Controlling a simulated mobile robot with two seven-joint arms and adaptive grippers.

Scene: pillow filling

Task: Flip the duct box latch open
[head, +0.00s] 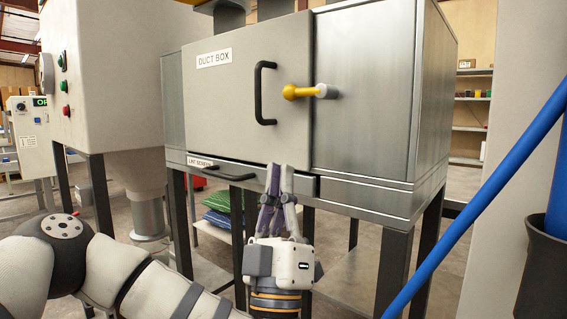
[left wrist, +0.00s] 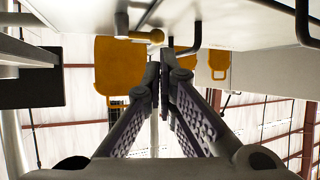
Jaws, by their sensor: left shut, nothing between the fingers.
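The duct box (head: 365,100) is a grey metal cabinet on dark legs, with a pale door labelled DUCT BOX. Its latch (head: 303,91) has a yellow rounded end over the door's right edge and a pale end on the box front. It lies about level. In the left wrist view the latch (left wrist: 150,36) shows at the top, beyond the fingertips. My left gripper (head: 277,168) points up below the latch, near the door's lower edge, and is apart from it. Its fingers are shut and empty; the fingertips also show in the left wrist view (left wrist: 162,68). My right gripper is not in view.
A black door handle (head: 258,95) stands out left of the latch. A lint screen drawer (head: 222,170) with its own handle is under the door. A blue pole (head: 480,185) slants across the right side. A pale control cabinet (head: 110,80) stands at left.

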